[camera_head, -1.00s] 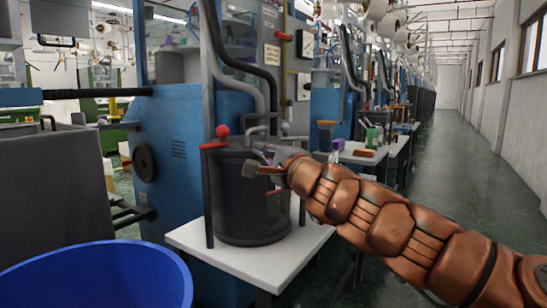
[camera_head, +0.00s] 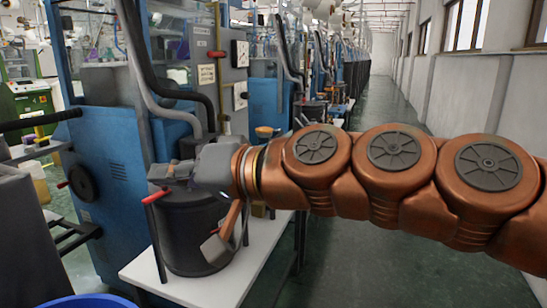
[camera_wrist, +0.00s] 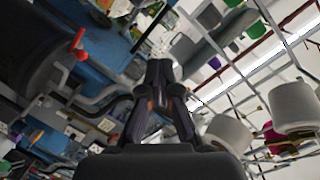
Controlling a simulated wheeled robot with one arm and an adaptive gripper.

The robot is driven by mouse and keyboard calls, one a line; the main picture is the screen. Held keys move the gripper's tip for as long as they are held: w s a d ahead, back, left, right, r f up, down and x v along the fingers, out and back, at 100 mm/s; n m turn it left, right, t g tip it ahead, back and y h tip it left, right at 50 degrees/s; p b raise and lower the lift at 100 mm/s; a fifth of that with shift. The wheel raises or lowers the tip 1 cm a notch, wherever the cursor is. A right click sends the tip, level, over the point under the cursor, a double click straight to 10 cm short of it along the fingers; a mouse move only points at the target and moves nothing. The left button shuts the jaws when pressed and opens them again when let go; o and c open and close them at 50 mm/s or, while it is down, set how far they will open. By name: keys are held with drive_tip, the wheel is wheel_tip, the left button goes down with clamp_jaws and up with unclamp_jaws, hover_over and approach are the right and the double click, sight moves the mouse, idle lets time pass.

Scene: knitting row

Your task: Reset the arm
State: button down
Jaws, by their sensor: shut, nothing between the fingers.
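My gripper (camera_head: 163,172) is at the end of my copper-coloured arm, which reaches in from the right in the head view. It is in front of a dark cylindrical bin (camera_head: 190,238) on a white table and hides part of the bin's top. In the wrist view, the two dark fingers of my gripper (camera_wrist: 159,70) are together with nothing between them. That view is tilted, with the machine and the spools around the fingers.
The bin stands on the white table (camera_head: 140,275). Blue knitting machines (camera_head: 110,165) with dark hoses line the left. A blue tub (camera_head: 85,301) shows at the bottom edge. The aisle floor (camera_head: 385,110) is clear on the right.

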drive_tip(key=s+d+f+g+h+p, duration=0.1)
drive_tip(key=s+d+f+h+p, duration=0.2)
drive_tip(key=d+f+h+p, duration=0.35)
drive_tip(key=s+d+f+g+h+p, duration=0.1)
drive_tip(key=s+d+f+h+p, duration=0.2)
drive_tip(key=d+p, duration=0.5)
drive_tip(key=s+d+m+g+h+p, duration=0.2)
drive_tip(key=s+d+p, duration=0.2)
drive_tip(key=d, duration=0.5)
drive_tip(key=s+d+m+g+h+p, duration=0.2)
drive_tip(key=s+d+g+h+p, duration=0.1)
drive_tip(key=s+d, duration=0.5)
drive_tip(key=shift+d+f+m+h+p, duration=0.3)
drive_tip(key=shift+d+f+h+p, duration=0.05)
drive_tip(key=shift+d+p, duration=0.25)
